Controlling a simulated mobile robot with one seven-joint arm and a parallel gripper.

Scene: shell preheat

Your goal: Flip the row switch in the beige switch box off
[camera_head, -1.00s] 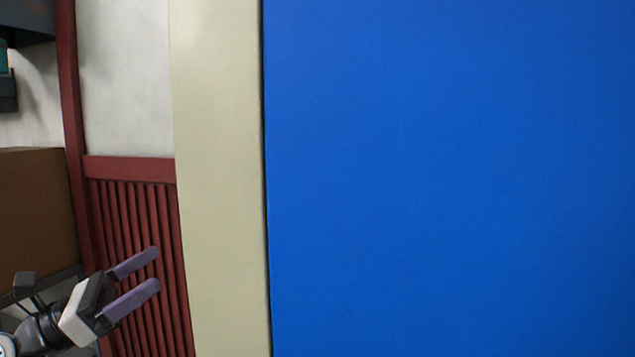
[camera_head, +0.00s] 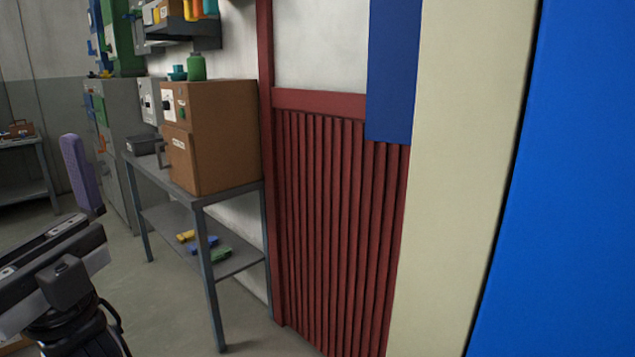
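My gripper (camera_head: 82,175) is at the lower left, in the near foreground. One purple finger shows, pointing up. The other finger is outside the picture, and no finger lies against the visible one, so the gripper is open, with nothing seen in it. A tall beige panel (camera_head: 460,150) stands close on the right, well apart from my gripper. I cannot tell if it belongs to the beige switch box. No row switch can be made out on it.
A bright blue surface (camera_head: 580,180) fills the right edge. A red slatted panel (camera_head: 335,230) stands behind the beige panel. A grey table (camera_head: 205,200) bears a brown box (camera_head: 215,135). Grey cabinets (camera_head: 120,150) line the back left. Floor (camera_head: 170,300) is free between the table and me.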

